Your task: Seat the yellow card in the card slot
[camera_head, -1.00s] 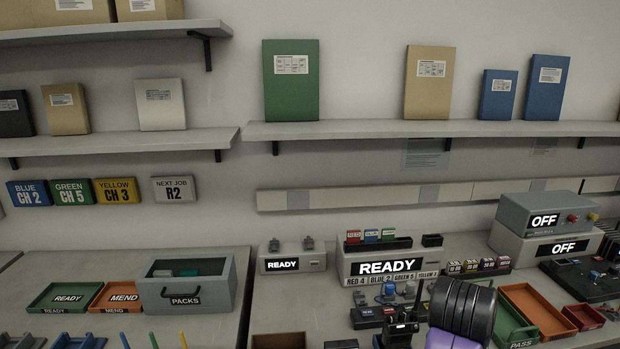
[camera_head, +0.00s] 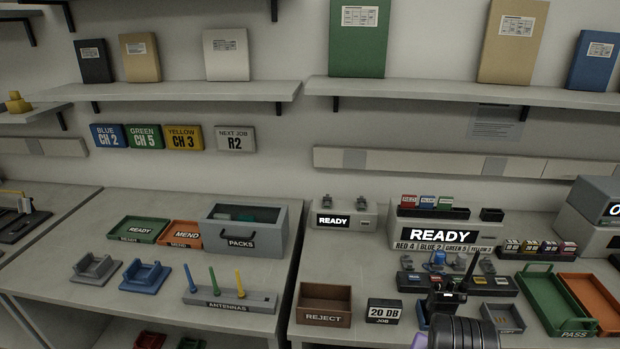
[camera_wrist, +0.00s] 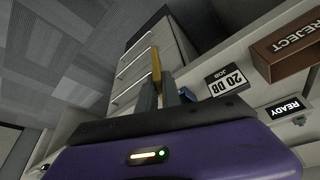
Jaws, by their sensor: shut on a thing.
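In the wrist view my gripper (camera_wrist: 167,95) is shut on a thin yellow piece, which looks like the yellow card (camera_wrist: 156,64) seen edge-on, sticking out past the fingertips. A grey station reading READY (camera_head: 440,235) has red, blue and green cards (camera_head: 427,202) standing in a black rack on top. A small black block (camera_head: 492,214) sits right of that rack; whether it is the card slot I cannot tell.
A brown REJECT bin (camera_head: 324,316), a 20 DB job sign (camera_head: 384,311) and a green PASS tray (camera_head: 568,331) are near the bench front. A second READY unit (camera_head: 342,221) stands further back.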

